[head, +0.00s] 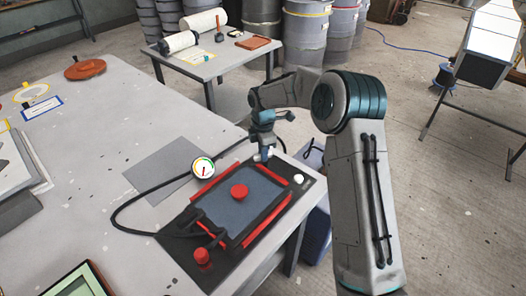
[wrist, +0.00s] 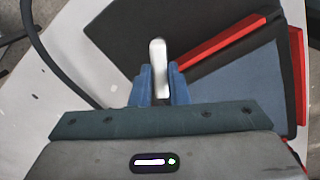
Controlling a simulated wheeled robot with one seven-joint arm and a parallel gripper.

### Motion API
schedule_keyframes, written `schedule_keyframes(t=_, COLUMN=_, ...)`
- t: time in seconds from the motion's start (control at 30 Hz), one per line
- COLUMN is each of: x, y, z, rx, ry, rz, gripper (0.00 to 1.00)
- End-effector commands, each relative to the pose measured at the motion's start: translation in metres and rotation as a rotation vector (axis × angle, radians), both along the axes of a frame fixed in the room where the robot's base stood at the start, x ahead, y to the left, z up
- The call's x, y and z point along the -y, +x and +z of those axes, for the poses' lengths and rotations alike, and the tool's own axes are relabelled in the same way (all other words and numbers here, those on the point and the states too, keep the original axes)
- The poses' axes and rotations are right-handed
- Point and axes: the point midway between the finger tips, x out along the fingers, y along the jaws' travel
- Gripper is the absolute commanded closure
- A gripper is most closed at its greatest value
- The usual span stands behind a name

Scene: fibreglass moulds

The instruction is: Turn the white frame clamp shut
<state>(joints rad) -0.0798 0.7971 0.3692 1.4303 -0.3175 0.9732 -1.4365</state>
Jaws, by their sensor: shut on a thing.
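The white frame clamp shows in the wrist view as a narrow upright white handle (wrist: 158,54) standing between my blue fingertips. My gripper (wrist: 156,82) is shut on this handle. In the head view my gripper (head: 264,152) points down at the far corner of the black board (head: 224,262), and the clamp is mostly hidden by the fingers. The board carries a dark blue-grey panel (head: 256,203) with red bars along its edges and a red knob (head: 239,191) in its middle. The clamp's base is hidden in both views.
A dial gauge (head: 203,167) stands beside the board, with a black hose curving left around it. A small white knob (head: 298,179) sits at the board's right corner. A red knob (head: 202,256) is at the near end. A tablet (head: 76,284) lies at the near left.

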Motion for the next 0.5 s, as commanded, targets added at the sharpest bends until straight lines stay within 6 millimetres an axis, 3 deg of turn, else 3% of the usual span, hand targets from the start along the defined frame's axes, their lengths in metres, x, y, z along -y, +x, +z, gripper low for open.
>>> schedule_keyframes(t=0.5, x=0.0017, y=-0.0015, z=0.0016, rx=0.002, ry=0.0, rz=0.391, gripper=1.0)
